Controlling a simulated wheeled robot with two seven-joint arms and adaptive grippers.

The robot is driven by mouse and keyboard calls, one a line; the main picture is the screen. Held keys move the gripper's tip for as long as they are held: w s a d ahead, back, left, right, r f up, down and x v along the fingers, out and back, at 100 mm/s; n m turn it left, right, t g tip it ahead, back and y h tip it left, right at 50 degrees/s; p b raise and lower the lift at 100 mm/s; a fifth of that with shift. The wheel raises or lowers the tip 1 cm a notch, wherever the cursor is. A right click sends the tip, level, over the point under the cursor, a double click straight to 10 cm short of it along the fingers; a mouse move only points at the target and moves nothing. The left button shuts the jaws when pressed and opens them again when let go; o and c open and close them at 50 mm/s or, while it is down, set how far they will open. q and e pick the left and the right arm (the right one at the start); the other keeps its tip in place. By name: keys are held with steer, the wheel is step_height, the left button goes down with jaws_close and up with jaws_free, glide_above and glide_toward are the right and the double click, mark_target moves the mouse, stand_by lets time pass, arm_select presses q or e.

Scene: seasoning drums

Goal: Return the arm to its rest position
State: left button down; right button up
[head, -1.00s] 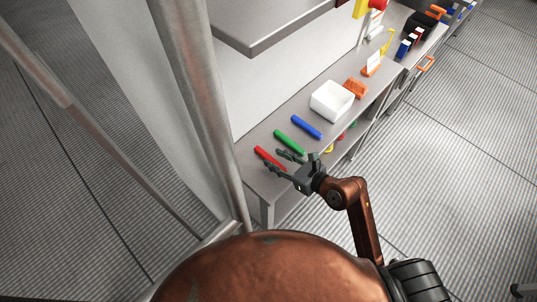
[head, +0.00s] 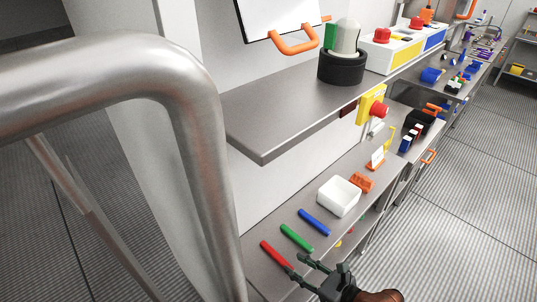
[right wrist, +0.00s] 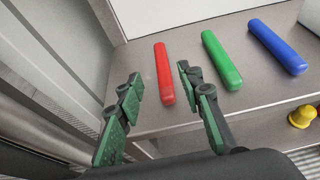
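My right gripper (head: 296,264) is open and empty at the near end of the lower table, by the red stick. In the right wrist view its two fingers (right wrist: 158,80) stand apart, and the red stick (right wrist: 164,73) lies beyond and between them, untouched as far as I can see. The red stick also shows in the head view (head: 274,253). Most of my right arm is below the head view's bottom edge. My left gripper is not in view.
A green stick (head: 297,238), a blue stick (head: 315,222) and a white box (head: 339,195) lie along the table (head: 262,225). A shelf (head: 255,137) overhangs the back. A thick metal post (head: 205,140) stands at left. Floor at right (head: 460,240) is clear.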

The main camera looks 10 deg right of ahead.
step_height(320, 180, up, 13)
steer(key=m+t+y, duration=0.3)
steer(key=m+t, duration=0.2)
steer(key=d+r+m+t+h, duration=0.3)
steer(key=d+r+m+t, duration=0.2)
steer(key=d+r+m, duration=0.25)
steer(key=d+f+m+t+h, duration=0.1)
steer(key=d+m+h, duration=0.8)
steer(key=m, duration=0.3)
steer(key=s+d+f+m+g+h, duration=0.2)
steer(key=d+f+m+g+h, duration=0.4)
steer(key=d+f+m, duration=0.55)
steer(key=s+f+m+g+y, duration=0.1)
steer(key=s+f+m+g, duration=0.25)
steer(key=f, duration=0.65)
steer(key=s+f+m+g+y, duration=0.15)
steer(key=s+f+g, duration=0.25)
steer(key=f, duration=0.6)
steer(key=s+a+f+m+g+y, duration=0.2)
steer(key=s+a+f+g+y, duration=0.3)
steer(key=s+a+f, duration=0.6)
step_height(320, 180, down, 28)
steer(key=s+n+g, duration=0.1)
steer(key=s+g, duration=0.1)
steer(key=s+f+g, duration=0.1)
steer(key=s+f, duration=1.7)
steer(key=s, duration=0.1)
steer(key=shift+f+n, duration=0.2)
steer(key=shift+n, duration=0.1)
